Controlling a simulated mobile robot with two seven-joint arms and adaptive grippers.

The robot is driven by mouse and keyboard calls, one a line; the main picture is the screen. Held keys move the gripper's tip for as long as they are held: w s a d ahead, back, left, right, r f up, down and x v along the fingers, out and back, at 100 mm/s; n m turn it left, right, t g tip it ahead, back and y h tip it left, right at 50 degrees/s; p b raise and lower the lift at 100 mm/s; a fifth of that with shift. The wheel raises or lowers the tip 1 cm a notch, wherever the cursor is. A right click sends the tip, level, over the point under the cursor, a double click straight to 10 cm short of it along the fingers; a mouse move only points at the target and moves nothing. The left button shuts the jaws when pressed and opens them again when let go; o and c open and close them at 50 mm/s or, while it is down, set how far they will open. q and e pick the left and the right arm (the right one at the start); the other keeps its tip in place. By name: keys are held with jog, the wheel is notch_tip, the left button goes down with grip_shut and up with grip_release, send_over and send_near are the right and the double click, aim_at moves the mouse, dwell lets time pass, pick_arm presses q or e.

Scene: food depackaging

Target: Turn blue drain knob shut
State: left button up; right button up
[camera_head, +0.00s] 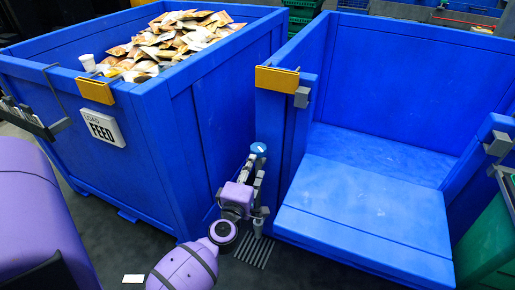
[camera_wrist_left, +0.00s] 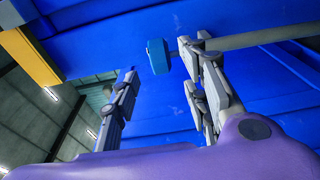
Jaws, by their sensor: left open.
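The blue drain knob (camera_head: 258,149) is a small round blue cap between the two blue bins. My left gripper (camera_head: 254,170) is at it, low in the gap, with its grey fingers close below and around the knob in this view. In the left wrist view the knob (camera_wrist_left: 158,56) shows between the two spread fingers of the left gripper (camera_wrist_left: 160,62), near their tips and closer to the right finger. I see a gap on the left side; contact on the right side cannot be told. My right gripper is not in view.
The left blue bin (camera_head: 120,130), labelled LOAD FEED (camera_head: 103,128), holds many brown packets (camera_head: 165,42). The right blue bin (camera_head: 380,210) is empty with its front lowered. A grey floor grate (camera_head: 254,250) lies between them. A grey pipe (camera_wrist_left: 265,36) runs behind the right finger.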

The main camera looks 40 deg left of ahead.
aim_at(257, 153)
pick_arm(q)
jog(key=b+x, duration=0.1)
jog(key=x, duration=0.6)
jog(key=shift+s+f, duration=0.1)
jog(key=shift+w+a, duration=0.15)
jog(key=shift+w, duration=0.2)
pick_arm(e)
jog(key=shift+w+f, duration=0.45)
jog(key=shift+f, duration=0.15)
pick_arm(q)
jog(key=shift+c, duration=0.3)
grip_shut()
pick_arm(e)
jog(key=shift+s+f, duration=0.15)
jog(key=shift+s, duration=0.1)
pick_arm(q)
jog(key=shift+b, duration=0.3)
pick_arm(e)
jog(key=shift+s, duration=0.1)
